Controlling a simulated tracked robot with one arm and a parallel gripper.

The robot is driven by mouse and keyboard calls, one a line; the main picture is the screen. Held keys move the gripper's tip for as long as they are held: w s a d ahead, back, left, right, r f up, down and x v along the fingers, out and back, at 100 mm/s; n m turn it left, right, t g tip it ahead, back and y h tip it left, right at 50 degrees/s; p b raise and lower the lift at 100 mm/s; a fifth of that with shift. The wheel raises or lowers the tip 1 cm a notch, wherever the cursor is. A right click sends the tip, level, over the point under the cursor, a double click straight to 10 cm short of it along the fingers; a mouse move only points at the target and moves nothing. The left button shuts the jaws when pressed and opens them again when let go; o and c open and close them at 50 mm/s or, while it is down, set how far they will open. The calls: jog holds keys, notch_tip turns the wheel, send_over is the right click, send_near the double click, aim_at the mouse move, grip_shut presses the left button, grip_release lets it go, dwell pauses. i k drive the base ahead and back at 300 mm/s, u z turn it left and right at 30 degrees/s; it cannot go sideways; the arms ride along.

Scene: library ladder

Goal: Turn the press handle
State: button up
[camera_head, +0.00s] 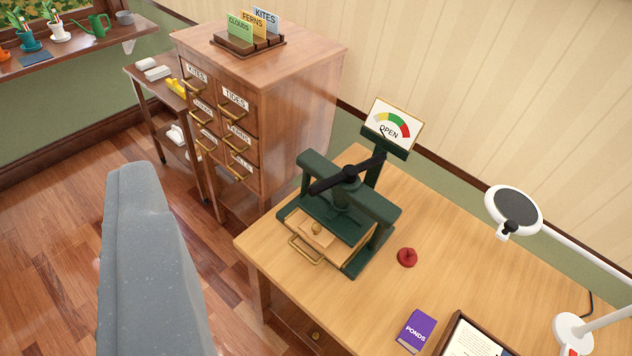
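The dark green press (383,218) stands on the wooden desk. Its handle (330,182) is a black bar across the top, with a round hub in the middle; it slants from lower left to upper right. A sign (394,124) with a red, yellow and green dial stands behind the press and reads OPEN. A wooden tray with a brass pull (305,251) sits at the press's front, with a small knobbed piece on it. A grey part of mine fills the lower left, apart from the press. No gripper fingers show.
The desk (345,300) carries a red knobbed object (407,257), a purple PONDS book (416,331), a framed page (472,340) and a white lamp (514,210). A drawer cabinet (297,120) stands behind the press at left. Wooden floor is open at left.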

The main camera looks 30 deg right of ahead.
aim_at(349, 174)
jog(key=i, duration=1)
